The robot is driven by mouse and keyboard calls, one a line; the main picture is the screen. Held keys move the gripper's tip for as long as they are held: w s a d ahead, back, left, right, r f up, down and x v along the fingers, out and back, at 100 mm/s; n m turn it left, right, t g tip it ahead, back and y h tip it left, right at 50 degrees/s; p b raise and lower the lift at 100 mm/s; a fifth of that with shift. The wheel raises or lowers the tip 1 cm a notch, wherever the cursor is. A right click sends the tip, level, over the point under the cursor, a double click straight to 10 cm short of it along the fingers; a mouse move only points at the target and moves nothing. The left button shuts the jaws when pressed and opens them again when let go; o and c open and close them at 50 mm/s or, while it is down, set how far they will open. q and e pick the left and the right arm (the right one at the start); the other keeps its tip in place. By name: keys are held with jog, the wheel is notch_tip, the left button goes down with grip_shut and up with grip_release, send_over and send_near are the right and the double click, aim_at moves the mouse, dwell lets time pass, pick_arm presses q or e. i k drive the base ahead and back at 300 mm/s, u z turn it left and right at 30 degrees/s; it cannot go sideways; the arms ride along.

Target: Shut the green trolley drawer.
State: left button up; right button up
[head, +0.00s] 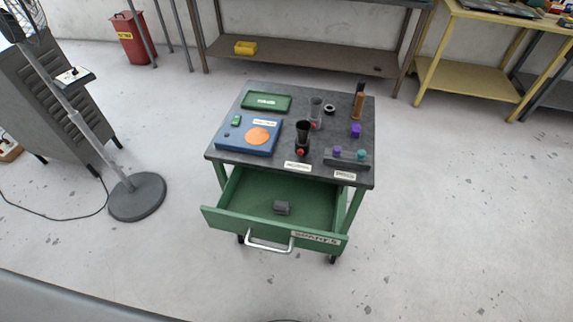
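The green trolley (215,157) with a dark grey top stands in the middle of the head view. Its green drawer (240,195) is pulled well out toward me. The drawer front has a silver bar handle (268,247) and a white label at its right. A small dark grey block (282,208) lies on the drawer floor. Neither of my grippers shows in the view, and nothing touches the handle.
On the trolley top are a blue device (249,135), a green tray (266,102) and several small parts. A fan stand's round base (137,197) and a cable are at the left. Shelving (310,55) and a yellow table (470,80) stand behind.

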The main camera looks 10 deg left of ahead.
aim_at(245, 207)
jog(key=k, duration=1.15)
jog(key=u, duration=0.35)
jog(key=i, duration=0.8)
jog(key=z, duration=0.35)
